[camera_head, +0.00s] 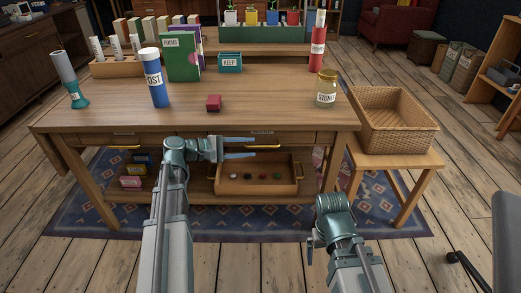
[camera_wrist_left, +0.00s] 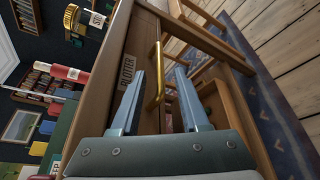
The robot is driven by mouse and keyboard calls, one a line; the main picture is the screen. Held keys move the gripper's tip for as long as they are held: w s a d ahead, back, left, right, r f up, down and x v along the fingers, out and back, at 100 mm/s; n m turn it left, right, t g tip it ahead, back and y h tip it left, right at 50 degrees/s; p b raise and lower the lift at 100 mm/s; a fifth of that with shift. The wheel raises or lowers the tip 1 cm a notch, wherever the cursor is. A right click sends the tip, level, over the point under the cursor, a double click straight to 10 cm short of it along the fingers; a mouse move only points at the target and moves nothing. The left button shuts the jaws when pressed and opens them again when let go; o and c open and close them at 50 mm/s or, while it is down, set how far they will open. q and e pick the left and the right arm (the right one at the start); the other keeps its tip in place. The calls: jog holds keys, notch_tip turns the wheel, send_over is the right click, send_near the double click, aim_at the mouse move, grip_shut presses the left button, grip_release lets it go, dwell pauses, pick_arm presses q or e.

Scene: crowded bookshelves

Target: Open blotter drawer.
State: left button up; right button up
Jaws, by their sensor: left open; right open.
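The blotter drawer (camera_wrist_left: 127,70) is in the table's front edge, with its name label and a gold bar handle (camera_wrist_left: 158,80) in the left wrist view. In the head view its handle (camera_head: 264,147) is under the tabletop, and the drawer front looks flush. My left gripper (camera_head: 256,148) is open at this handle. In the left wrist view the handle lies between the two spread fingers (camera_wrist_left: 159,76), nearer the left finger, with a visible gap. My right gripper (camera_head: 334,203) is low in front of the table's right side; its fingers are not clearly seen.
Another gold drawer handle (camera_head: 124,147) is to the left. Below, an open wooden tray (camera_head: 228,188) stands on the lower shelf. A wicker basket (camera_head: 393,135) stands on a stool to the right.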

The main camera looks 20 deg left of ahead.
aim_at(256, 147)
pick_arm(q)
jog(key=shift+b+x, duration=0.4)
jog(key=shift+x, duration=2.15)
jog(key=shift+c, duration=0.2)
grip_shut()
